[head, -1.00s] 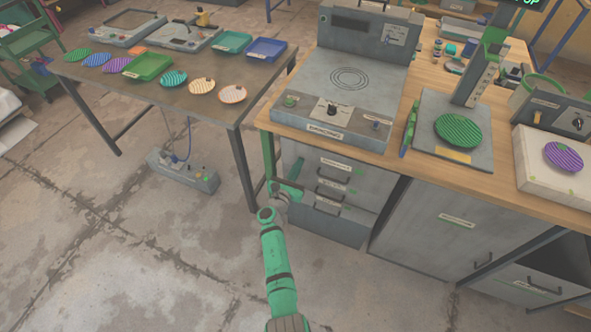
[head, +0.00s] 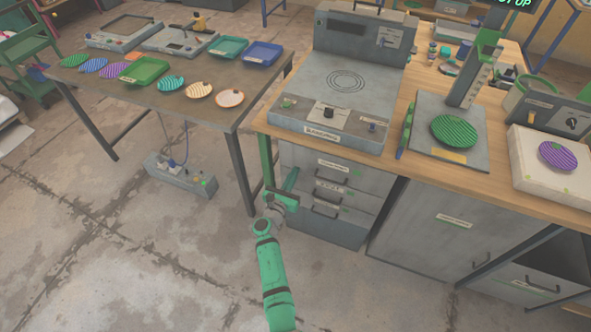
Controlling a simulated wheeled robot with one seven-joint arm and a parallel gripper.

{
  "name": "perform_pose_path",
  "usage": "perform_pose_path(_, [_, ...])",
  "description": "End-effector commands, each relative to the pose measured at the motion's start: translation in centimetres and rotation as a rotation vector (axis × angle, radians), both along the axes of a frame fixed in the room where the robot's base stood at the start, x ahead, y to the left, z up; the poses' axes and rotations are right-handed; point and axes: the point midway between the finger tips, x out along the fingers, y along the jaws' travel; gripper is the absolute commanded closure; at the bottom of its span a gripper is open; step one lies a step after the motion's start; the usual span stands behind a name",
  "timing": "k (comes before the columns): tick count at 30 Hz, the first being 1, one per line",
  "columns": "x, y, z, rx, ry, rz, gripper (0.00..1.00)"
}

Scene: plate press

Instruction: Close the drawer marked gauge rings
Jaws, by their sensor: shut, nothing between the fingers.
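Three grey drawers are stacked under the left end of the wooden bench: a top drawer (head: 350,178), a middle drawer (head: 352,197) and a bottom drawer (head: 345,225). Each has a dark handle and small labels, too small to read, so I cannot tell which is marked gauge rings. The top two look closed or nearly so; how far the bottom one stands out is unclear. My gripper (head: 291,178) is shut and empty, at the left side of this stack by the upper drawers. Whether it touches a front cannot be told.
A dark table (head: 150,100) with plates stands left. The concrete floor (head: 130,270) in front is clear.

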Motion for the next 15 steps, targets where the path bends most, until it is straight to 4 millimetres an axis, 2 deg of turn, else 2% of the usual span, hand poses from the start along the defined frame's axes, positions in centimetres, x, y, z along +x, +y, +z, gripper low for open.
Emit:
perform_pose_path(1, [-1.1,0.5,-0.1,0.000,0.001,0.003,1.00])
perform_pose_path(9, [-6.3,3.0,-0.1,0.000,0.002,0.012,1.00])
perform_pose_path(15, [-8.8,4.4,-0.1,-0.002,0.002,0.020,1.00])
